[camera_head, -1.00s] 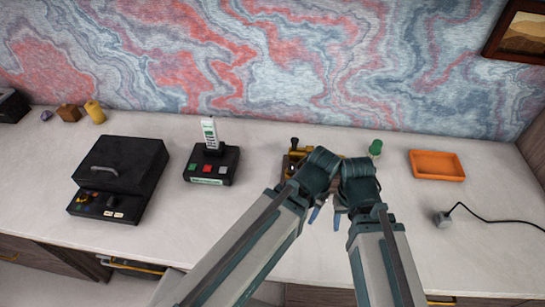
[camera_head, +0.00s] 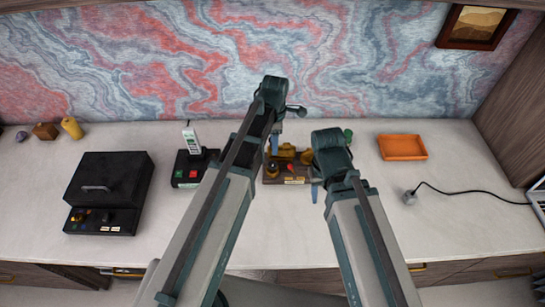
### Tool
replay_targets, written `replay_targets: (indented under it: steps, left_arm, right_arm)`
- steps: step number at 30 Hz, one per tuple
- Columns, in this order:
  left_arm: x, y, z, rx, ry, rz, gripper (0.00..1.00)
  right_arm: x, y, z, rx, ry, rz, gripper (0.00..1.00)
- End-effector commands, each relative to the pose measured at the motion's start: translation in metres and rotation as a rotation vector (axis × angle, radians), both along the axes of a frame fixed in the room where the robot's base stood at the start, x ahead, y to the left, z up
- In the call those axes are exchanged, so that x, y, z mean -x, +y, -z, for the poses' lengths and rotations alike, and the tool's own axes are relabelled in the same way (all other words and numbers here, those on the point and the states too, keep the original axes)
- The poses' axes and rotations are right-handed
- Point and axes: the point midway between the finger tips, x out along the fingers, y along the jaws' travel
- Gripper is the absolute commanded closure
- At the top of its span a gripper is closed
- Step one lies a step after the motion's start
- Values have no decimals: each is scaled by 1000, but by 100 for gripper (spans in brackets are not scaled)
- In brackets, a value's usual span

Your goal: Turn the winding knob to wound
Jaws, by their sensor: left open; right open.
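A small brown wooden device (camera_head: 286,180) with gold parts (camera_head: 287,150), a small red part (camera_head: 291,168) and pale labels stands mid-desk. A dark round knob (camera_head: 272,171) is at its left front; I cannot tell whether this is the winding knob, nor read the labels. My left gripper (camera_head: 274,140) hangs above the device's left back side, its fingers mostly hidden by my arm. My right gripper (camera_head: 315,188) is at the device's right front edge, one blue finger showing. Both are open, with nothing visibly held.
An orange tray (camera_head: 403,148) and a plug with black cable (camera_head: 409,197) lie right. A green object (camera_head: 348,135) is behind my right arm.

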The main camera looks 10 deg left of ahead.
Motion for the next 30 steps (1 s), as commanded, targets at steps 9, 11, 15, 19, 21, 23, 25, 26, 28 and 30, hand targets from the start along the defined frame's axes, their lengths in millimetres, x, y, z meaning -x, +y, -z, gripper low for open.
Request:
replay_targets:
  steps: [9,11,15,19,21,23,25,26,28,30]
  left_arm:
    - [-13,8,-8,7,-4,-181,44]
    - [-13,8,-7,7,-4,-181,44]
    - [-13,7,-3,7,-4,-180,44]
    - [-13,7,5,7,-4,-179,44]
    - [-13,7,12,7,-4,-178,44]
    - [-13,7,19,7,-4,-178,44]
    - [-13,7,28,7,-4,-178,44]
    - [-13,7,32,7,-4,-178,44]
    - [-13,7,42,7,-4,-178,44]
    - [-13,7,53,7,-4,-177,44]
  right_arm:
    - [0,0,-8,0,0,0,50]
    - [0,0,-7,0,0,0,50]
    - [0,0,-3,0,0,0,50]
    - [0,0,5,0,0,0,50]
    - [0,0,12,0,0,0,50]
    - [0,0,19,0,0,1,50]
    - [0,0,28,0,0,1,50]
    - [0,0,32,0,0,1,50]
    - [0,0,42,0,0,1,50]
    - [0,0,53,0,0,2,50]
